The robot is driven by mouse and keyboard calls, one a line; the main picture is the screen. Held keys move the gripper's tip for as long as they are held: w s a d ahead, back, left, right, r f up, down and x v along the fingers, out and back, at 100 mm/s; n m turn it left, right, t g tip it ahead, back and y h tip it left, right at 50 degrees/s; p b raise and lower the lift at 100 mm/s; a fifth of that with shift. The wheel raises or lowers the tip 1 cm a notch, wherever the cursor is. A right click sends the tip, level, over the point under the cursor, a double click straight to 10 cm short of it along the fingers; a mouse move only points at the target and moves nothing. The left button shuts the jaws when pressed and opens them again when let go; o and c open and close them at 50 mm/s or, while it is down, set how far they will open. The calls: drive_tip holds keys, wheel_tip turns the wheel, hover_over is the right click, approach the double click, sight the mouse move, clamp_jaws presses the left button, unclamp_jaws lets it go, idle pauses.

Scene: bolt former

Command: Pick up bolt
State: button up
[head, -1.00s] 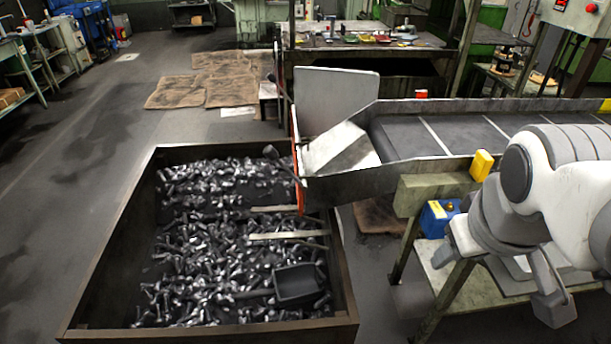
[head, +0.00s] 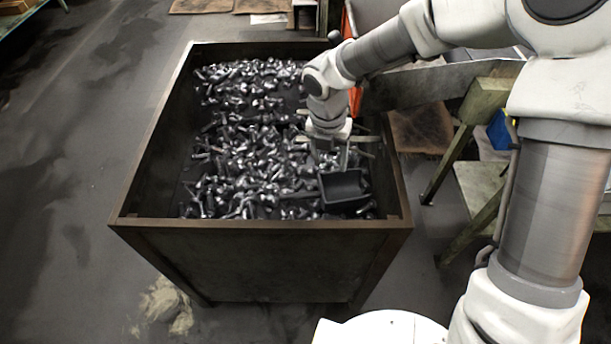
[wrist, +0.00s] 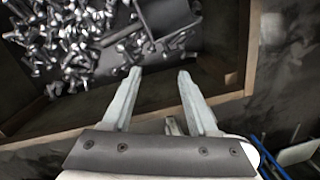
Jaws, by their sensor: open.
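Many loose metal bolts (head: 235,150) lie heaped in the deep crate (head: 260,225). In the wrist view the bolts (wrist: 75,40) fill the upper left. My gripper (wrist: 157,72) is open, with both fingers showing and nothing between the tips. In the head view my arm reaches over the right part of the crate, and my gripper's fingers are hard to make out there. A dark scoop (head: 343,188) lies on the bolts near the crate's right front corner. It also shows in the wrist view (wrist: 170,14), beyond the fingertips.
The crate's wooden rim (wrist: 160,110) passes under my fingers in the wrist view. The conveyor chute (head: 425,85) stands at the crate's right, with its support frame (head: 470,150) beside it. The floor left of the crate is mostly clear.

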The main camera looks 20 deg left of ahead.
drive_tip(key=s+a+f+n+g+y+b, duration=0.1)
drive_tip(key=s+a+f+n, duration=0.1)
drive_tip(key=a+f+n, duration=0.55)
drive_tip(key=b, duration=0.3)
hover_over(293, 215)
drive_tip(key=shift+m, duration=0.25)
drive_tip(key=f, duration=1.1)
drive_tip(key=shift+s+d+f, duration=0.1)
drive_tip(key=shift+d+f, duration=0.15)
drive_tip(key=shift+f, duration=0.1)
drive_tip(key=shift+a+f+b, duration=0.2)
drive_tip(key=shift+f+b, duration=0.7)
drive_tip(key=shift+f, duration=2.2)
clamp_jaws()
